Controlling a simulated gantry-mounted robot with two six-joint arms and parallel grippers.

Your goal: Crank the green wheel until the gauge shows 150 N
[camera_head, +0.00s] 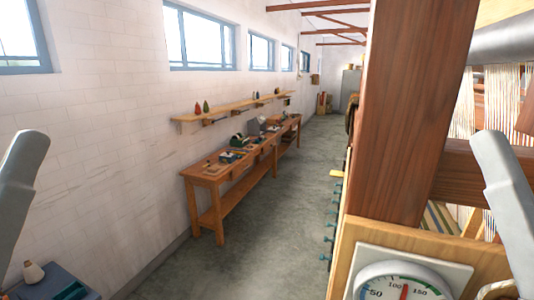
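A round dial gauge (403,280) with a white face shows at the bottom right, its lower part cut off by the picture edge. The marks 50, 100 and 150 are readable, and a green band runs along the upper right of the scale. A red needle shows between 100 and 150; its exact reading cannot be told. The gauge sits on a pale square plate (452,273) on a wooden frame. The green wheel is not in view. Grey links of my arms rise at the left and right edges, but neither gripper shows.
A large wooden loom post (405,100) stands at the right, with warp threads (497,100) behind it. A wooden workbench (240,168) with tools lines the left wall under a shelf (230,107). The grey floor (275,225) between them is clear.

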